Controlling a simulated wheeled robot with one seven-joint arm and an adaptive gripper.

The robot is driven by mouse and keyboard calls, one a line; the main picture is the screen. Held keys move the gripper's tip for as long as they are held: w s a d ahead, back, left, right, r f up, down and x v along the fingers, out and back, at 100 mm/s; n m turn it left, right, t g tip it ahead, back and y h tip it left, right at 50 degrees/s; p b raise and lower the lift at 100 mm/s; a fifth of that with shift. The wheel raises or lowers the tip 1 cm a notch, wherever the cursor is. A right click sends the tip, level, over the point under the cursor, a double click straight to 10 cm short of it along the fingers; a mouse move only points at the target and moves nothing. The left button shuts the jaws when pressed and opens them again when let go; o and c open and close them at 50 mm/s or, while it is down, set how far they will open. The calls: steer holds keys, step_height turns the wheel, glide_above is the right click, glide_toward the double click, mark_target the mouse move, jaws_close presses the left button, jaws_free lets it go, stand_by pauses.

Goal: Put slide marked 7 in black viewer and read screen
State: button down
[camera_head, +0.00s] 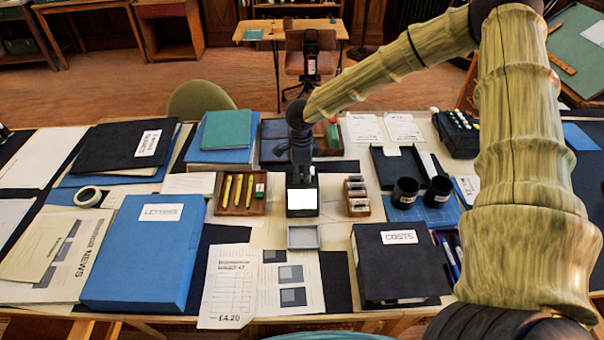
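The black viewer (302,182) stands near the middle of the table, with a bright white screen (302,200) facing me. No writing is legible on the screen. My gripper (302,168) points down right over or just behind the viewer's top. Its fingertips are small and dark against the viewer, so I cannot tell whether they hold anything. A small wooden rack (358,195) with several small pale-and-dark pieces, possibly slides, stands just right of the viewer. No number 7 is legible on any of them. A shallow grey tray (303,237) lies in front of the viewer.
A wooden pen tray (240,192) lies left of the viewer. Two black cups (405,192) stand to the right. A blue box marked "Letters" (145,255) and a black "Costs" binder (400,262) flank the printed sheets (230,287) in front.

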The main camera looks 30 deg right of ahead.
steer(key=c, duration=1.6)
jaws_free()
steer(key=shift+o, duration=0.2)
steer(key=shift+r, duration=0.1)
step_height(320, 180, up, 12)
